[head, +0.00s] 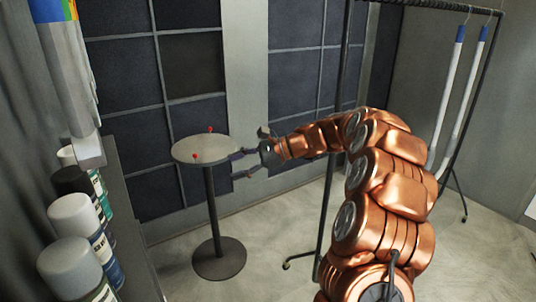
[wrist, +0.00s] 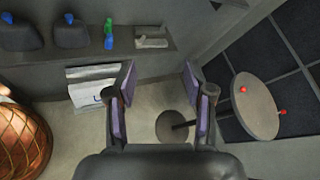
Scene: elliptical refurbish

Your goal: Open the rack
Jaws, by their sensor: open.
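A black metal rack (head: 419,6) on wheeled feet stands at the right in the head view, partly hidden behind my copper arm. Two long white pieces with blue tops (head: 449,85) hang from its top rail. I cannot tell whether any part of it opens. My gripper (head: 238,165) is open and empty at the end of my outstretched arm, close to the right edge of a small round table (head: 187,150). In the wrist view my gripper (wrist: 158,92) shows its two purple-padded fingers spread apart with nothing between them.
The round table also shows in the wrist view (wrist: 257,97), with two small red objects on top. At the left, several spray cans (head: 72,222) stand in a row. A wall shelf (wrist: 88,57) holds dark containers and a green-blue bottle. Pale floor (head: 265,262) lies clear between table and rack.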

